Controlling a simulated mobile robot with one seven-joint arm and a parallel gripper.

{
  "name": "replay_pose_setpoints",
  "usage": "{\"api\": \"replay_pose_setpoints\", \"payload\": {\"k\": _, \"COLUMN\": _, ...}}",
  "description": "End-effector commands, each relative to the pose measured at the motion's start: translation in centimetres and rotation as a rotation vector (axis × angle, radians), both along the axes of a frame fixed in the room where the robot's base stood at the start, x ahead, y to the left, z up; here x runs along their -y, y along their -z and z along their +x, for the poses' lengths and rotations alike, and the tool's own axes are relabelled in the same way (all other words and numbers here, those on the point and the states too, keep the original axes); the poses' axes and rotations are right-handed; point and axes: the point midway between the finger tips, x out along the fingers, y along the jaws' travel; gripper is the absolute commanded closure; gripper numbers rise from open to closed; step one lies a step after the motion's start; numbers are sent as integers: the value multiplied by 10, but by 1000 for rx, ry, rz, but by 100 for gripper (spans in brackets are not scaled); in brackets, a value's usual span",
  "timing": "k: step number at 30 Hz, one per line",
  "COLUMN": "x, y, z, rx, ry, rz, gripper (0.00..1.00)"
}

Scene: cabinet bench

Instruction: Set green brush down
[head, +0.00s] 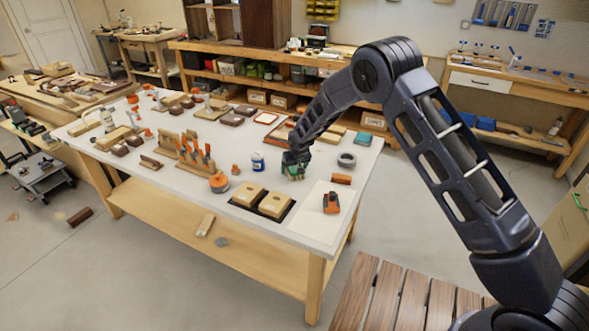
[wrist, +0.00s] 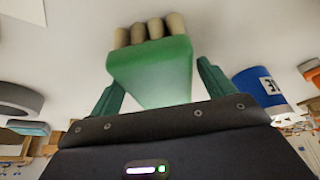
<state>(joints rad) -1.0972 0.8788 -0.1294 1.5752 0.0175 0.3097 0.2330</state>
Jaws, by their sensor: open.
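The green brush (wrist: 150,75) has a wedge-shaped green body and several pale tan bristle tufts at one end. In the wrist view it lies between the two dark green fingers of my gripper (wrist: 161,74). The fingers are spread, with a gap showing beside the brush on the right. In the head view my gripper (head: 295,163) is low over the white workbench top (head: 300,234), with the green brush (head: 293,175) under it, mostly hidden by the fingers. The brush appears to rest on the bench top, but its contact is hard to see.
A blue and white can (head: 258,161) stands just left of my gripper. A grey ring (head: 347,160) and an orange block (head: 341,179) are to the right. An orange tool (head: 331,202) lies on a pale sheet. Two wooden blocks on a black mat (head: 262,212) are nearer the front.

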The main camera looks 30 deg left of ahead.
Motion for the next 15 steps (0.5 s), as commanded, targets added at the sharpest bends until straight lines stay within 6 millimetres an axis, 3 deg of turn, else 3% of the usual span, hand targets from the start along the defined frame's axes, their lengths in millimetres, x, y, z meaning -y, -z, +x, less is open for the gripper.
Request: {"api": "replay_pose_setpoints", "payload": {"k": 15, "x": 22, "y": -77, "z": -22, "rx": 1, "ry": -1, "rz": 0, "gripper": 18}}
